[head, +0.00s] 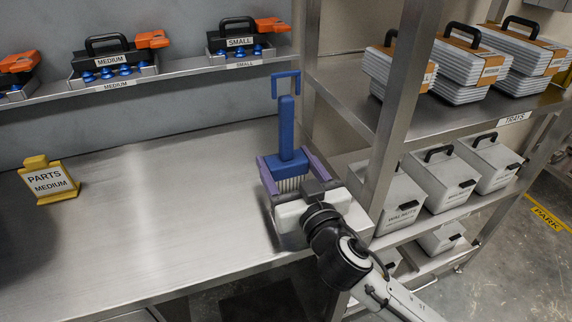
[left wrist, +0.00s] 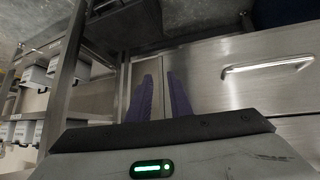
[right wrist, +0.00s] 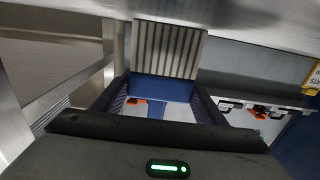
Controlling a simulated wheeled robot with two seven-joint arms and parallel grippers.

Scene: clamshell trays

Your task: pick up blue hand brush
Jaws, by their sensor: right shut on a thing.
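The blue hand brush (head: 287,125) stands upright in the head view, handle and hook-shaped end up, pale bristles (head: 291,185) down. My right gripper (head: 291,168) has its purple fingers on both sides of the brush's blue head and is shut on it. In the right wrist view the blue head (right wrist: 160,88) sits between the fingers (right wrist: 160,98), with the grey bristle block (right wrist: 168,48) beyond. My left gripper (left wrist: 160,75) shows only in the left wrist view. Its fingers are a narrow gap apart with nothing between them.
The steel worktop (head: 160,220) is largely clear, with a yellow PARTS MEDIUM sign (head: 50,181) at left. A wall shelf (head: 190,74) holds black caddies. A steel rack post (head: 398,110) stands close right of the brush, with trays (head: 470,65) and white bins (head: 440,180) behind.

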